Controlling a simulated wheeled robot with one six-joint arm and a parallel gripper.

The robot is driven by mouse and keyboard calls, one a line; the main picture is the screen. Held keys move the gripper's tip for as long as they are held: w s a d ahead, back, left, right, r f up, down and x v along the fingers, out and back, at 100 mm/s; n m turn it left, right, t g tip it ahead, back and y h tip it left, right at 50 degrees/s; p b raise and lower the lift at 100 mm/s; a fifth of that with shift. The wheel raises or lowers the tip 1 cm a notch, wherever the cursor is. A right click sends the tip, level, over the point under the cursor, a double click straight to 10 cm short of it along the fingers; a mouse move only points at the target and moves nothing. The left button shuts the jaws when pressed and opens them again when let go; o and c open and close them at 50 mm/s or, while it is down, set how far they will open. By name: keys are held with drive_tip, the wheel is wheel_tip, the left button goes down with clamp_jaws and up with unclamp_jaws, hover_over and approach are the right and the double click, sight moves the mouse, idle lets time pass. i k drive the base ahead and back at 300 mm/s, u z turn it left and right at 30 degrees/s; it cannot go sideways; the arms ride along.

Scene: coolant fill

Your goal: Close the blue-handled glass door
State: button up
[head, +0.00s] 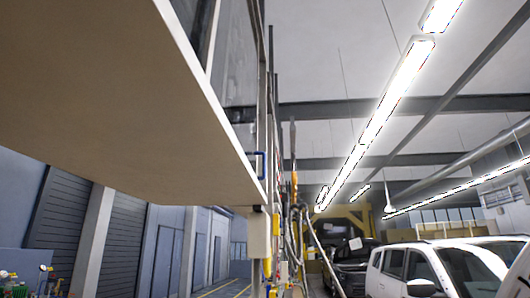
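A blue handle (260,164) shows just above the right end of a large pale panel. It is small and seen from a steep angle. Dark glass panes (235,55) in pale frames rise above the panel's edge, close to the handle. I cannot tell from here whether the glass door is open or shut, or how wide any gap is. My gripper is not in view.
The pale panel (120,100) overhangs the upper left, close to the camera. A pale box (258,235) is below its end. Hoses (296,225) hang in the middle. A white car (430,270) and a dark vehicle (352,265) stand at right.

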sight(240, 42)
drive_tip(key=z, duration=0.65)
drive_tip(key=i, duration=1.1)
drive_tip(key=u, duration=0.45)
drive_tip(key=i, duration=0.65)
drive_tip(key=u, duration=0.6)
